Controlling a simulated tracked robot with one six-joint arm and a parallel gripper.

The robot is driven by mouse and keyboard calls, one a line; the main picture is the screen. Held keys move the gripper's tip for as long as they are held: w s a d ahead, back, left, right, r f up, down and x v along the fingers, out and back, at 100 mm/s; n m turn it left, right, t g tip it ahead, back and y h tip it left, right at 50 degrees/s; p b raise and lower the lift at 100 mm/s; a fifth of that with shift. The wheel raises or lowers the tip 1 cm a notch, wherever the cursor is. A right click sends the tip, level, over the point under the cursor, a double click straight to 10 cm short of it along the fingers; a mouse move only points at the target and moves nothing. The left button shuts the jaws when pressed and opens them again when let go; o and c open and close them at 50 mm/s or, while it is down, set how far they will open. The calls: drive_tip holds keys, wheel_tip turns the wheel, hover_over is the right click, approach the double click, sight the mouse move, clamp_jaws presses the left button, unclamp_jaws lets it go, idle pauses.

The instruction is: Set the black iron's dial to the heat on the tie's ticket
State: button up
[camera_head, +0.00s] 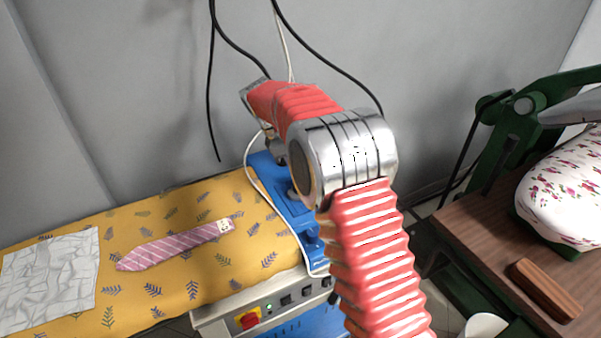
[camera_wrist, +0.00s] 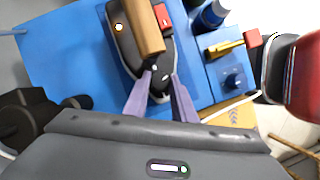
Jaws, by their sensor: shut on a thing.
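The black iron (camera_wrist: 124,46), with a tan handle (camera_wrist: 146,26), stands on a blue surface in the wrist view. My gripper (camera_wrist: 161,76) has its two lilac fingers over the iron's lower part, shut on a small dark thing between the tips that looks like the dial; its setting cannot be read. In the head view my arm hides the iron and my gripper. The pink striped tie (camera_head: 170,248) lies on the yellow leaf-print cloth, with a small pale ticket (camera_head: 227,226) at its right end. The ticket's marks are too small to read.
The blue unit (camera_head: 290,205) stands right of the yellow board (camera_head: 205,190). A second dark knob (camera_wrist: 232,80) and a brass lever (camera_wrist: 226,48) sit right of the iron. White crumpled cloth (camera_head: 48,275) lies at left; a wooden table (camera_head: 470,215) stands at right.

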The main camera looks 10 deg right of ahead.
drive_tip(key=shift+w+m+g, duration=0.15)
drive_tip(key=shift+m+g, duration=0.45)
drive_tip(key=shift+m, duration=0.9)
drive_tip(key=o, duration=0.7)
drive_tip(key=shift+o, duration=0.2)
drive_tip(key=v, duration=1.3)
drive_tip(key=shift+r, duration=0.4)
drive_tip(key=shift+d, duration=0.1)
